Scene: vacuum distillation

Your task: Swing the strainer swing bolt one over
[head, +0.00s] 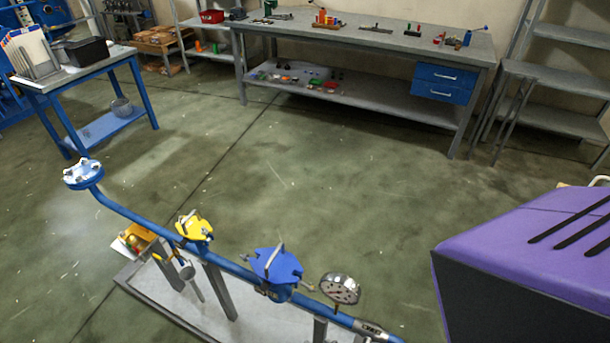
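A blue pipe (140,217) runs from the upper left to the lower right on grey posts. On it sits a blue angular cover (284,266) with a metal bar or bolt standing up across its top and a small bolt end at its right side. Farther left on the pipe is a smaller yellow body (194,227) with metal pieces on top. I cannot tell for sure which of these is the strainer, or which bolt is swing bolt one. Neither of my grippers is in view.
A blue flange (83,173) ends the pipe at left. A large purple and black housing (540,270) fills the lower right. A workbench (350,45) stands behind. The floor between is clear.

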